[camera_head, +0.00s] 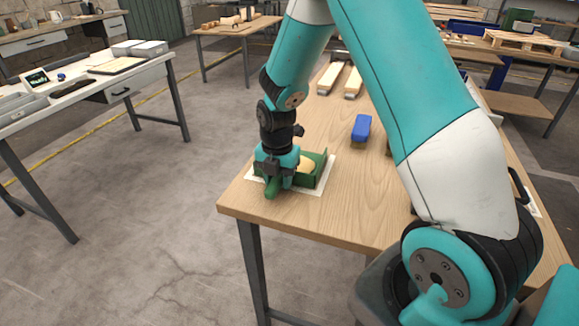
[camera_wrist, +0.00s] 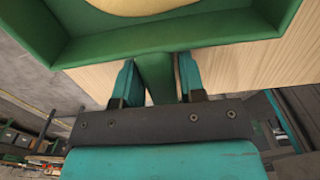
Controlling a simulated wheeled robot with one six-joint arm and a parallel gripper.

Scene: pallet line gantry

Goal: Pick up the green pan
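The green pan (camera_head: 311,178) is a square, high-walled tray with a handle, near the front left corner of the wooden table. It sits at a white sheet (camera_head: 318,190), and something pale and rounded (camera_head: 307,165) lies inside it. In the wrist view the pan's wall (camera_wrist: 215,35) crosses the top, and its handle (camera_wrist: 155,75) runs down between my two teal fingers. My gripper (camera_head: 275,184) is at the handle from above, one finger on each side (camera_wrist: 158,82). The fingers are very close to the handle; I cannot tell whether they press on it.
A blue block-shaped thing (camera_head: 361,128) stands behind and right of the pan. Two long pale pieces (camera_head: 341,80) lie further back. My arm hides the table's right part. A grey-white workbench (camera_head: 85,86) stands to the left, with open floor between.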

